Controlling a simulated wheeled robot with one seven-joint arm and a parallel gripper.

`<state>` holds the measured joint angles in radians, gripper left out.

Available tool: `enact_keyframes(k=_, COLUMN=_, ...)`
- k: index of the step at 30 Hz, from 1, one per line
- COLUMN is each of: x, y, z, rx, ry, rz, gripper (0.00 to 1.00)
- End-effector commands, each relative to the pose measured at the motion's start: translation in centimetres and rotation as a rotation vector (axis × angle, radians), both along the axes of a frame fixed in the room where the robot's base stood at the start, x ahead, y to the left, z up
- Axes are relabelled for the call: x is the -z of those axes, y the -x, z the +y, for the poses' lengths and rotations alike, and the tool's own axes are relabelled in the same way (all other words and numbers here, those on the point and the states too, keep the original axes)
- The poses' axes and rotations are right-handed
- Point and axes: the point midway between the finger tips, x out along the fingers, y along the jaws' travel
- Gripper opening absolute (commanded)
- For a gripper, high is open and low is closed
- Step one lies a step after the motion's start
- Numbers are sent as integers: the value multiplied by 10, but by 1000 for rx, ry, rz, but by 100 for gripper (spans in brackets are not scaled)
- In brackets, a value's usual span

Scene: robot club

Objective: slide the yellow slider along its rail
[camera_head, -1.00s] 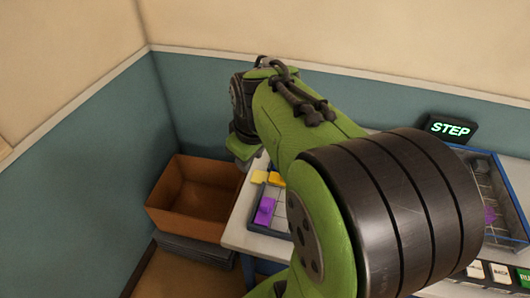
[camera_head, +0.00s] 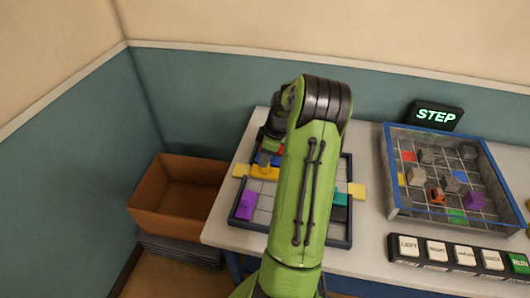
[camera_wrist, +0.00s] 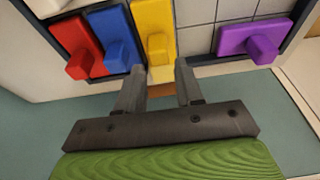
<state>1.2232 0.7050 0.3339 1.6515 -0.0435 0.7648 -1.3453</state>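The yellow slider (camera_head: 265,173) lies in the upper left part of a dark-framed sliding board (camera_head: 243,221), partly behind my arm. In the wrist view the yellow slider (camera_wrist: 152,17) is a long bar with a raised knob near its end. My gripper (camera_wrist: 158,72) is open, its two fingers apart and pointing toward that knob. The knob appears between or just beyond the fingertips; I cannot tell whether they touch it. Nothing shows held. In the head view the fingertips are small and unclear, above the board's upper left.
In the wrist view a blue slider (camera_wrist: 118,40) and a red slider (camera_wrist: 78,45) sit beside the yellow one; a purple slider (camera_wrist: 253,40) lies across bare cells. An orange bin (camera_head: 170,205) stands left. A walled tray (camera_head: 398,210), STEP sign (camera_head: 436,115) and button row (camera_head: 450,252) are right.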

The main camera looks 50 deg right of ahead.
Motion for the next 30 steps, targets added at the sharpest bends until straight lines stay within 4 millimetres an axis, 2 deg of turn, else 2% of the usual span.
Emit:
enact_keyframes(k=11, x=-2, y=0, z=0, rx=-1, ry=1, rz=0, gripper=36)
enact_keyframes(k=30, x=39, y=-1, z=1, rx=-1, ry=0, rz=0, gripper=36)
